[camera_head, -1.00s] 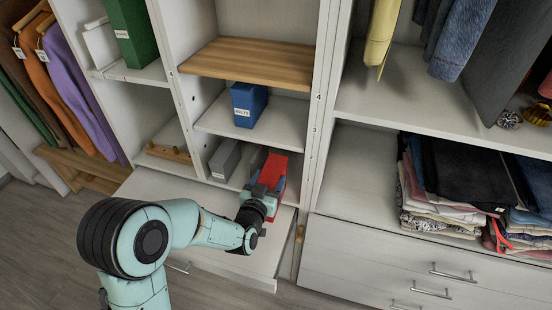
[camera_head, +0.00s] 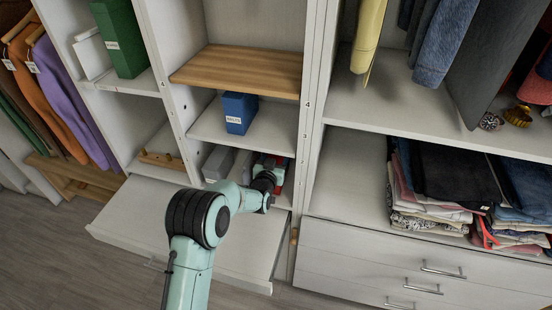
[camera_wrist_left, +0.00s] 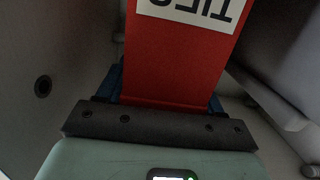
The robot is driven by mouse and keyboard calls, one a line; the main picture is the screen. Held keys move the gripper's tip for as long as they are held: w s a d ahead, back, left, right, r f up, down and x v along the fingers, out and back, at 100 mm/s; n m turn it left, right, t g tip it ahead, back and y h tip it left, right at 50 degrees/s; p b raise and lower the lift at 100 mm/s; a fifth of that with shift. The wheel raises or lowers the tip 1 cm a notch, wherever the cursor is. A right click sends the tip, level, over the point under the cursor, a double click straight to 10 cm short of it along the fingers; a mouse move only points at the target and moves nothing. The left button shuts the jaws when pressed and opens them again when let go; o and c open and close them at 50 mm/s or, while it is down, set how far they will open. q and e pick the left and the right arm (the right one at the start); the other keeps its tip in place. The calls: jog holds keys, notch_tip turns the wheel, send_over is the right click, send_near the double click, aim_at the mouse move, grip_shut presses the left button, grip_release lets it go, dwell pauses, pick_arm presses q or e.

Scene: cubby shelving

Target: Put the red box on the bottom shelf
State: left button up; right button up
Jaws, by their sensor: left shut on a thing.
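The red box (camera_wrist_left: 180,62), with a white "TIES" label, fills the middle of the left wrist view. My left gripper (camera_head: 268,172) is shut on it, inside the bottom cubby (camera_head: 204,174) of the middle shelving column. In the head view only small parts of the red box (camera_head: 280,178) show, since my gripper and wrist cover most of it. Whether its underside touches the shelf cannot be told. My right gripper is not in view.
Grey boxes (camera_head: 217,163) stand left of my gripper in the same cubby. A blue box (camera_head: 239,112) stands on the shelf above, below a wooden shelf (camera_head: 240,71). Folded clothes (camera_head: 435,190) fill the right bay.

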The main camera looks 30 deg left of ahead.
pick_arm(q)
jog(key=shift+f, duration=0.1)
jog(key=shift+f, duration=0.15)
jog(key=o, duration=1.2)
jog(key=shift+o, duration=0.2)
jog(key=b+v, duration=0.1)
jog(key=v, duration=1.1)
jog(key=shift+b, duration=0.3)
jog(key=shift+d, duration=0.1)
